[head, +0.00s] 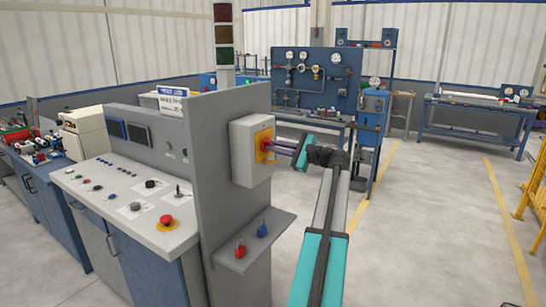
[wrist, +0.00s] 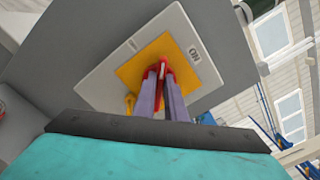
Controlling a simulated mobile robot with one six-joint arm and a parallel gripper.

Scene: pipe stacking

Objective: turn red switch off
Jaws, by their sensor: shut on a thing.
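The red switch (head: 264,144) sits on a yellow plate (head: 258,153) on the front of a light grey box (head: 240,138). The box is fixed to the side of a grey panel (head: 213,150). In the wrist view the red switch (wrist: 164,68) shows at the fingertips, on the yellow plate (wrist: 133,72), with a label reading "ON" (wrist: 194,52) beside the plate. My gripper (head: 274,146) reaches in from the right, and its fingers are closed on the switch. The fingers hide part of the switch in the wrist view (wrist: 163,78).
A small shelf (head: 254,238) below the box holds a red padlock (head: 240,250) and a blue padlock (head: 262,229). A console (head: 130,200) with buttons stands left of the panel. A blue gauge bench (head: 312,75) stands behind. The floor to the right is open.

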